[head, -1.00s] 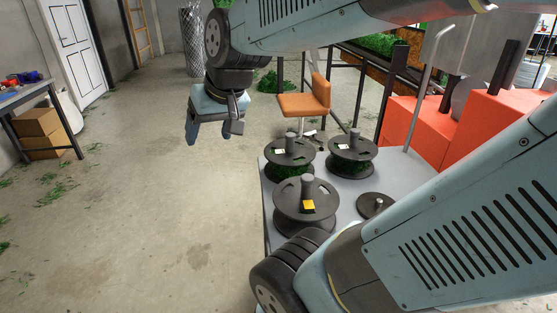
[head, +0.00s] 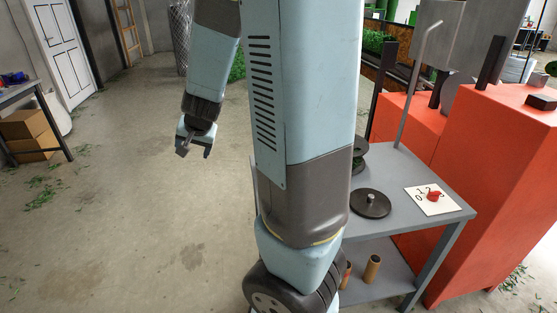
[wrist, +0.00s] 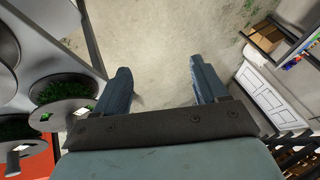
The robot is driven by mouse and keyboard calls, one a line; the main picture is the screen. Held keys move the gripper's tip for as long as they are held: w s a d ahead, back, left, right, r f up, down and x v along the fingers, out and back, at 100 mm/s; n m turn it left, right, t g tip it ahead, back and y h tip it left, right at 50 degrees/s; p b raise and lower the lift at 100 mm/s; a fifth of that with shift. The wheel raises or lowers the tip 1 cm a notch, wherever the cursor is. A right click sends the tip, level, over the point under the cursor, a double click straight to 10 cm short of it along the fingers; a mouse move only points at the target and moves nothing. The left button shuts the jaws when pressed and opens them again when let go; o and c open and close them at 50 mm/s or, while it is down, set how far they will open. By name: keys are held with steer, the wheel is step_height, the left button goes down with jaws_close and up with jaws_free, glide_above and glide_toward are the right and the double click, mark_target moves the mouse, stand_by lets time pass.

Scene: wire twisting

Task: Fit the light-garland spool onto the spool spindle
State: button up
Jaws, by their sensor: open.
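My gripper (head: 195,151) hangs over the bare floor left of the cart, pointing down, open and empty. In the wrist view its two fingers (wrist: 162,85) are wide apart with only floor between them. The spools on the cart are mostly hidden behind my arm in the head view; the edge of one dark spool (head: 358,158) shows. In the wrist view a spool with green garland (wrist: 62,112) and other dark discs sit at the left, outside the fingers. A flat black disc with a short central post (head: 371,204) lies on the cart; I cannot tell whether it is the spindle.
The grey cart (head: 408,166) carries a white numbered card with a red piece (head: 433,197). Brown tubes (head: 372,268) stand on its lower shelf. A large red machine (head: 480,170) is behind it at the right. The floor (head: 120,220) at left is free.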

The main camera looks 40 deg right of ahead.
steer(key=w+d+f+m+h, duration=0.4)
steer(key=d+f+m+h, duration=0.15)
steer(key=d+f, duration=0.6)
steer(key=d+g+h, duration=0.1)
steer(key=d+h, duration=0.3)
steer(key=d, duration=0.2)
steer(key=s+d+m+h, duration=0.1)
steer(key=d+h, duration=0.3)
steer(key=d, duration=0.3)
steer(key=s+d+g+h, duration=0.1)
steer(key=d+h, duration=0.3)
steer(key=d, duration=0.2)
steer(key=shift+s+d+r+m+g, duration=0.1)
steer(key=shift+d+r+m+g, duration=0.1)
steer(key=shift+r+m+g, duration=0.15)
steer(key=shift+s+x, duration=0.2)
steer(key=shift+x, duration=2.4)
jaws_close()
